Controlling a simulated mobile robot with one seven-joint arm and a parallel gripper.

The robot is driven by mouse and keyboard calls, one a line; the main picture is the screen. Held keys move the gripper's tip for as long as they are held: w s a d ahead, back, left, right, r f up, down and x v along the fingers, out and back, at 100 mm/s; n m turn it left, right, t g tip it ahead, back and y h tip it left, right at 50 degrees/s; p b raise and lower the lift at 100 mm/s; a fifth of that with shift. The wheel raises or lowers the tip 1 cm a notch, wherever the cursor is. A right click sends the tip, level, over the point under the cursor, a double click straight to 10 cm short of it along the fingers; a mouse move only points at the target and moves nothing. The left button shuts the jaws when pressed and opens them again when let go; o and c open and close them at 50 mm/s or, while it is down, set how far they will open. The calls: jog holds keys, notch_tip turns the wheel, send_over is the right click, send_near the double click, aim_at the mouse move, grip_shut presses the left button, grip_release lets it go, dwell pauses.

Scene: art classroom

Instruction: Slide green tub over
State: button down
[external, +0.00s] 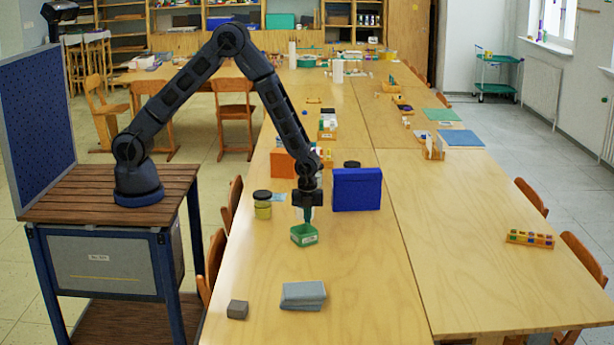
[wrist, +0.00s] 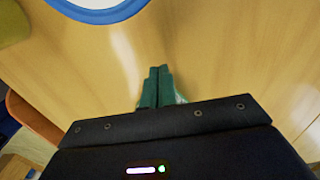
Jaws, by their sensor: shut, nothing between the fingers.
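The green tub (external: 304,235), a small open square container with a pale label on its front, stands upright on the near part of the long wooden table. My gripper (external: 307,216) points down at the tub's back side, its dark green fingers shut. In the external view the fingertips overlap the tub's back rim; I cannot tell whether they touch it or are inside. In the wrist view the shut fingers (wrist: 159,72) are above bare wood, and I cannot make out the tub there.
A blue box (external: 357,190) stands right of my gripper, an orange box (external: 284,164) behind. A yellow jar (external: 262,205) with a dark lid is on the left. A grey block (external: 303,295) and small grey cube (external: 238,309) lie in front. Table right of the tub is clear.

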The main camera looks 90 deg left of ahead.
jog(key=shift+d, duration=0.7)
jog(key=d, duration=2)
jog(key=shift+d, duration=0.25)
jog(key=shift+a, duration=0.1)
